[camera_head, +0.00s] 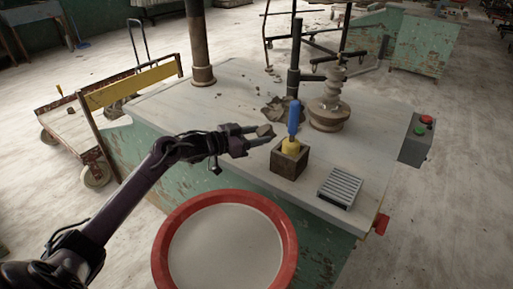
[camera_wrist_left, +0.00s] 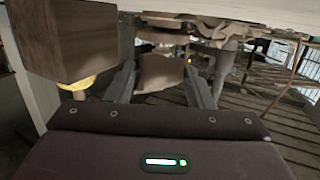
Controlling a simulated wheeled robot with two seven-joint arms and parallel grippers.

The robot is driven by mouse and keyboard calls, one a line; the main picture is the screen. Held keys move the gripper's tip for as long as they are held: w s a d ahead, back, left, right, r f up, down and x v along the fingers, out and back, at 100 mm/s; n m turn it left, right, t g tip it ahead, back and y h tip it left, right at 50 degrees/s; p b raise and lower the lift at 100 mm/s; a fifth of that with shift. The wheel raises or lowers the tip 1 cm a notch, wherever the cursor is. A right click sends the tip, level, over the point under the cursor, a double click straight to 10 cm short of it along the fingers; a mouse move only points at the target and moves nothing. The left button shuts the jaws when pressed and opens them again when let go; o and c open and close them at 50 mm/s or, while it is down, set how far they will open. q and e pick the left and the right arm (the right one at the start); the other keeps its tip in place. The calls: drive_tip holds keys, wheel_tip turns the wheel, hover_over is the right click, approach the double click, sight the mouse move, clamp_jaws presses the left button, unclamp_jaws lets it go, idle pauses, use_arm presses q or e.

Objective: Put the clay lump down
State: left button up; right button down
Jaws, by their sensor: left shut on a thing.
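My left gripper (camera_head: 258,136) is shut on a small grey-brown clay lump (camera_head: 265,130). It holds the lump near the front edge of the worktable (camera_head: 175,108), left of a wooden box; I cannot tell the exact height above the top. In the left wrist view the clay lump (camera_wrist_left: 160,73) sits between the two fingers. Flat clay trimmings (camera_head: 277,112) lie on the table behind the gripper. My right gripper is not in view.
The wooden box (camera_head: 288,165) holds a blue-handled yellow thing (camera_head: 293,118). A slatted grey block (camera_head: 340,187) lies to its right, and a stacked clay-coloured piece (camera_head: 329,112) stands behind. A red-rimmed round tub (camera_head: 168,236) is in front of the table. The table's left part is mostly clear.

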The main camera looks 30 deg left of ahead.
sight(256, 153)
use_arm(q)
drive_tip(key=shift+f, duration=2.15)
drive_tip(key=o, duration=1.1)
drive_tip(key=shift+f, duration=0.2)
